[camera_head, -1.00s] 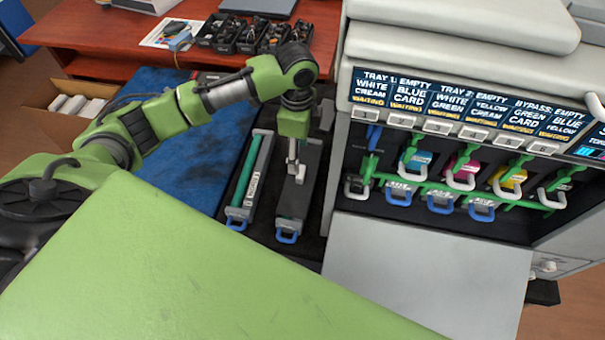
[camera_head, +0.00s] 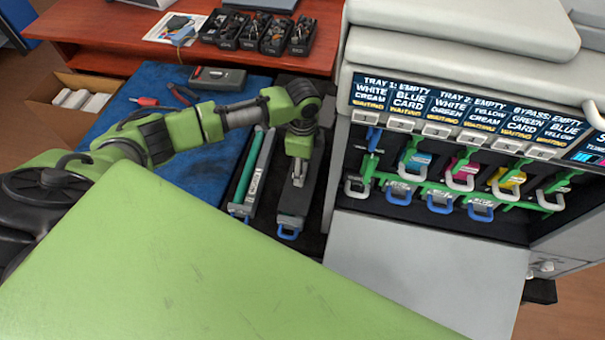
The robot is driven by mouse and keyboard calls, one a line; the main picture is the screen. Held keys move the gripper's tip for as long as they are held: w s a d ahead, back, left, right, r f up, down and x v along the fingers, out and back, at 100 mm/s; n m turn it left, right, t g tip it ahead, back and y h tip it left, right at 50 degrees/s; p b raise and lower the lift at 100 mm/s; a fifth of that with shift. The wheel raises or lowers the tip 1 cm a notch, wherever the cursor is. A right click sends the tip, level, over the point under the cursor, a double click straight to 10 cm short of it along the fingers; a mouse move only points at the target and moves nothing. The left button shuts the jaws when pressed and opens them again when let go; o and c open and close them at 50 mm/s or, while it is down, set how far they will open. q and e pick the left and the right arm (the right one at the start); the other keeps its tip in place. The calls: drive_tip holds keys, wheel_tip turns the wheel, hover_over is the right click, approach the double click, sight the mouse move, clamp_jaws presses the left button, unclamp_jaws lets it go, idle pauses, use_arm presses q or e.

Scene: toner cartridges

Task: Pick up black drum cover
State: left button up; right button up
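A long dark drum unit with a black cover (camera_head: 291,205) and a blue handle lies on the dark surface beside the printer. My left gripper (camera_head: 298,182) points down over its middle and is at or just above its top; I cannot tell whether they touch. The fingers look close together, but their gap is too small to make out. Left of it lies a second unit with a bare green drum (camera_head: 248,170) and a blue handle. My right gripper is not in view.
The open printer (camera_head: 430,190) with coloured cartridges and green levers stands on the right, its grey door (camera_head: 420,270) folded down. A blue mat (camera_head: 200,165) holds pliers, a red-handled tool and a dark case (camera_head: 218,77). Parts bins (camera_head: 265,33) stand behind.

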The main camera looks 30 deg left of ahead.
use_arm(q)
drive_tip(key=c, duration=1.2)
drive_tip(key=shift+r, duration=0.45)
wheel_tip(320, 180, up, 2)
drive_tip(key=shift+w+r, duration=0.1)
drive_tip(key=s+d+r+p, duration=0.1)
drive_tip(key=s+r, duration=0.3)
drive_tip(key=r, duration=0.1)
drive_tip(key=s+d+r+p, duration=0.1)
drive_tip(key=s+r+p, duration=0.1)
drive_tip(key=s+r, duration=0.3)
drive_tip(key=s+d+r+p, duration=0.1)
drive_tip(key=s+r, duration=0.3)
drive_tip(key=r, duration=0.1)
drive_tip(key=shift+s+d+p, duration=0.3)
drive_tip(key=shift+s+d, duration=0.05)
